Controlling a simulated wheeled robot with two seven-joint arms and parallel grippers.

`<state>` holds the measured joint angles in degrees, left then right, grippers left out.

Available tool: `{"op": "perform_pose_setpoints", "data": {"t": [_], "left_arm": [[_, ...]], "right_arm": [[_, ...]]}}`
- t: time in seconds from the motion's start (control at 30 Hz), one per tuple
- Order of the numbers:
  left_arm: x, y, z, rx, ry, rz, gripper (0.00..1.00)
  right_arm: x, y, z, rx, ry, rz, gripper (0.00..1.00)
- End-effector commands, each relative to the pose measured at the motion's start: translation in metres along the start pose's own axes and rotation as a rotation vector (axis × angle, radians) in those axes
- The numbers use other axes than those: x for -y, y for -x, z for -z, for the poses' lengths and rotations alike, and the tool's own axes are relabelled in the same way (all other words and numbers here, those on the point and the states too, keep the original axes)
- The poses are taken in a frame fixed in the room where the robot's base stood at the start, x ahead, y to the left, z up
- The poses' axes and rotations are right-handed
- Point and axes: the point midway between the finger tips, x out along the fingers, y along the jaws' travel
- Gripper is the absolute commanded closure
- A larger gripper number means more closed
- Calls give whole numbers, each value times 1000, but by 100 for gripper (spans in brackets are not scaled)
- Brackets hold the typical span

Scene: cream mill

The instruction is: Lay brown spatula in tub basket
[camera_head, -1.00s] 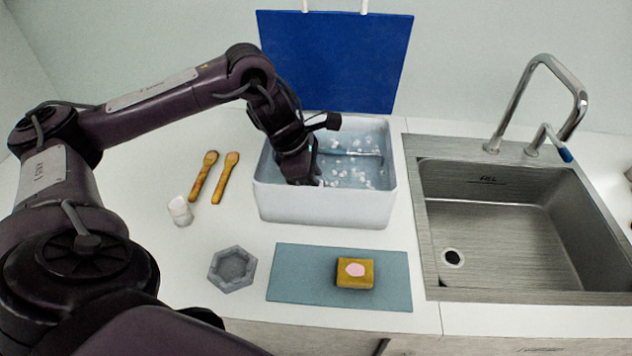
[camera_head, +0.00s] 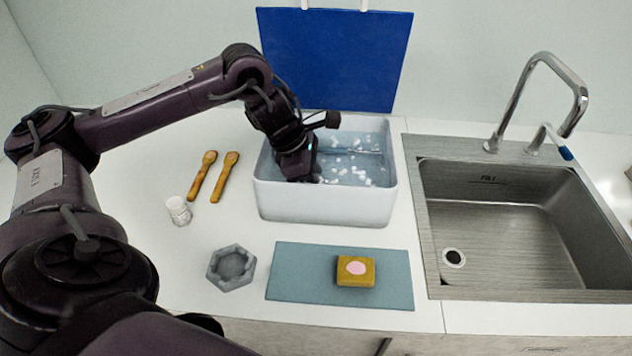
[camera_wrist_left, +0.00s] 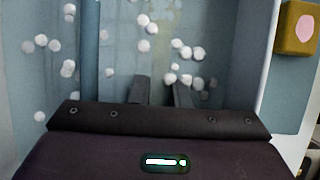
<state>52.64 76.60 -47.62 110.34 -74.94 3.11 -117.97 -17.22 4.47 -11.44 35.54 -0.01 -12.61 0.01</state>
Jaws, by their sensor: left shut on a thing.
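Two brown wooden utensils lie side by side on the counter left of the tub: one (camera_head: 203,176) and, to its right, another (camera_head: 225,177). I cannot tell for sure which is the spatula. The pale tub (camera_head: 325,207) holds bluish water with small white pellets; a thin bar crosses its back part. My left gripper (camera_head: 306,178) points down inside the tub's left half. In the left wrist view its fingertips (camera_wrist_left: 162,90) show close together over the pellets. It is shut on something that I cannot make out. My right gripper is not in view.
A blue panel (camera_head: 335,60) stands behind the tub. A small white jar (camera_head: 179,210) and a grey hexagonal dish (camera_head: 231,268) sit at left. A yellow block with a pink spot (camera_head: 356,270) lies on a teal mat (camera_head: 300,275). A steel sink (camera_head: 500,220) is at right.

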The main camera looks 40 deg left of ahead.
Motion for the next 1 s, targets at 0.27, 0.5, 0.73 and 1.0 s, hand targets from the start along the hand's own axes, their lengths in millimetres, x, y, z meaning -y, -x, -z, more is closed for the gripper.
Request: {"op": "perform_pose_setpoints", "data": {"t": [0.27, 0.5, 0.73, 1.0], "left_arm": [[23, -27, 19, -42, 15, 74, 100], [23, -28, 19, -42, 15, 74, 79], [23, -28, 19, -42, 15, 74, 58], [23, -28, 20, -42, 15, 74, 39]], "right_arm": [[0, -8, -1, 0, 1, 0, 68], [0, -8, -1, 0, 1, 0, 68], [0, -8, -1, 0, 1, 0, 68], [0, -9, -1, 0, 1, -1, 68]]}}
